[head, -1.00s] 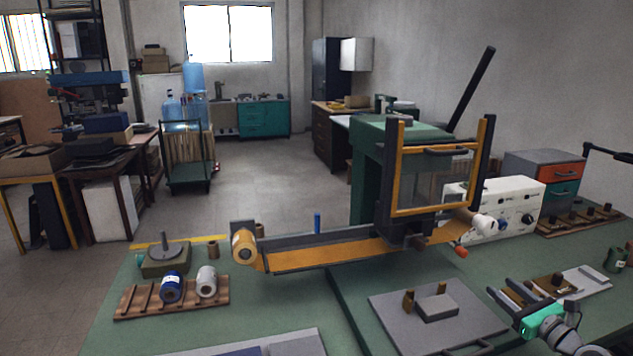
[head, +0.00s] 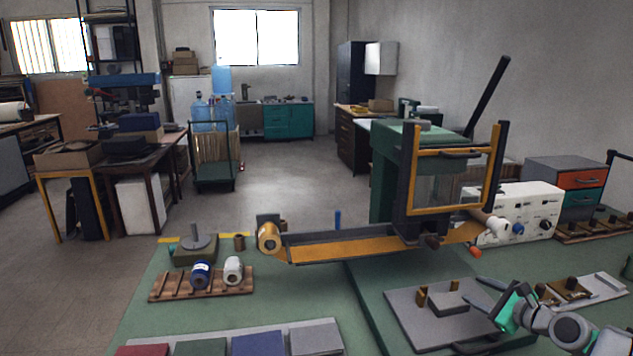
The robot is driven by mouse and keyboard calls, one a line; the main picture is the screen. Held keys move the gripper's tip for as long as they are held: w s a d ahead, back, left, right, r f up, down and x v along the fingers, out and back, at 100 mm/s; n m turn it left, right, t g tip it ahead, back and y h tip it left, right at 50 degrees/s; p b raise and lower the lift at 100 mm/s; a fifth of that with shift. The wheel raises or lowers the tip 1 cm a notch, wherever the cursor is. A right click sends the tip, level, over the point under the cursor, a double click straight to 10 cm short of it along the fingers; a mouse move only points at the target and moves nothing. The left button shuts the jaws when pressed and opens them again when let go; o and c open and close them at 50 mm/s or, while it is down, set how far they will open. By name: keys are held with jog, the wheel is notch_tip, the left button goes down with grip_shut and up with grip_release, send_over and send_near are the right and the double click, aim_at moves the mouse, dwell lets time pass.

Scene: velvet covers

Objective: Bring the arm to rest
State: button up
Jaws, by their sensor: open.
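My gripper (head: 484,297) is at the lower right of the head view, at the end of my arm, which comes in from the right edge. Its two dark fingers are spread apart and nothing shows between them. It is over the right side of a grey plate (head: 410,328) that carries a small grey block (head: 447,303) and brass-coloured pieces. In the picture the fingers are right of the block; whether they touch anything below cannot be told.
A green press with an orange-framed guard (head: 410,170) stands behind the plate. A wooden rack (head: 180,290) with blue and white spools is at left, coloured swatches (head: 257,343) at the front. A white control box (head: 520,205) and dark tray (head: 585,228) are at right.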

jog(key=s+a+r+n+g+p, duration=0.1)
jog(key=s+a+n+g, duration=0.15)
jog(key=a+n, duration=0.6)
jog(key=s+a+r+n+g+p, duration=0.15)
jog(key=a+n+g, duration=0.25)
jog(key=a, duration=0.9)
jog(key=s+a+n+g+h, duration=0.1)
jog(key=s+a+n, duration=0.2)
jog(key=s, duration=0.4)
jog(key=s+a+f+n+g+h+p, duration=0.1)
jog(key=s+a+n+g, duration=0.1)
jog(key=s+n, duration=0.3)
jog(key=s+a+n+g+h+p, duration=0.1)
jog(key=s+a+n, duration=0.3)
jog(key=s, duration=0.6)
jog(key=shift+a+f+n+h, duration=0.15)
jog(key=shift+a+n+h, duration=0.2)
jog(key=shift+n, duration=0.2)
jog(key=shift+s+a+g, duration=0.1)
jog(key=shift+g, duration=0.15)
